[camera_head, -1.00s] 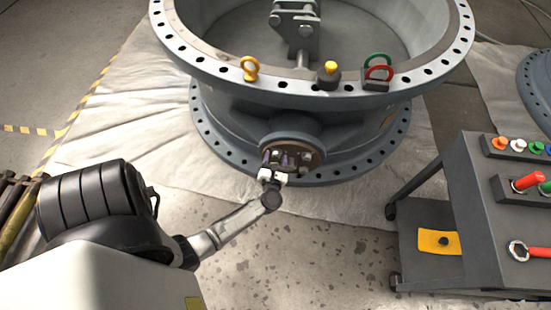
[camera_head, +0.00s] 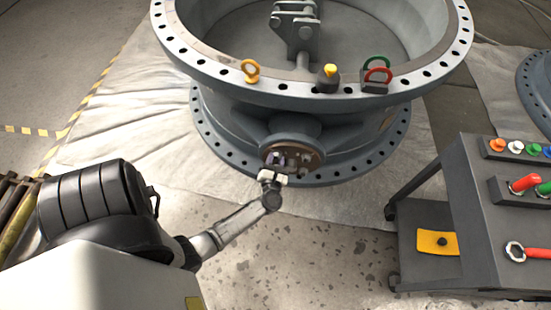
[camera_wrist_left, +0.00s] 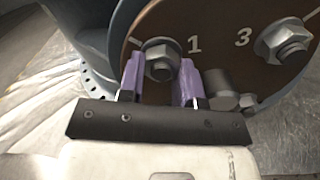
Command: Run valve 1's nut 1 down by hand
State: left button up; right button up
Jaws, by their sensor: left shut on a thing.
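Valve 1 is the large grey flanged body (camera_head: 235,128) in the head view. Its round brown side plate (camera_wrist_left: 215,25) fills much of the left wrist view and has white numbers 1 and 3. Nut 1 (camera_wrist_left: 160,69) is a metal hex nut on a washer beside the number 1. My left gripper (camera_wrist_left: 161,72) is shut on it, with one purple finger on each side. In the head view the left gripper (camera_head: 275,160) is at the front of the plate and partly covers it. My right gripper is in neither view.
Another nut (camera_wrist_left: 291,49) sits by the number 3. A further fastener (camera_wrist_left: 217,85) is close to the right finger. A grey tool cart (camera_head: 465,190) with a red-handled wrench (camera_head: 530,252) stands at the right. Speckled floor (camera_head: 330,245) lies clear between arm and cart.

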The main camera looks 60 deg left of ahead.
pick_arm(q)
jog(key=m+p, duration=0.1)
jog(key=m, duration=0.1)
jog(key=m+p, duration=0.1)
jog(key=m, duration=0.1)
jog(key=m+p, duration=0.2)
jog(key=shift+s+r, duration=0.1)
jog(key=shift+r, duration=0.15)
jog(key=m+p, duration=0.3)
jog(key=m, duration=0.3)
jog(key=shift+a+r+m+p, duration=0.1)
jog(key=shift+r+m+p, duration=0.05)
jog(key=shift+m+p, duration=0.2)
jog(key=m+p, duration=0.1)
jog(key=m, duration=0.2)
jog(key=shift+r+m+p, duration=0.1)
jog(key=shift+m+p, duration=0.2)
jog(key=shift+m, duration=0.05)
jog(key=m+p, duration=0.1)
jog(key=m, duration=0.2)
jog(key=shift+m, duration=0.3)
jog(key=m+p, duration=0.1)
jog(key=m, duration=0.2)
jog(key=shift+r, duration=0.1)
jog(key=shift+m+p, duration=0.45)
jog(key=shift+m, duration=0.95)
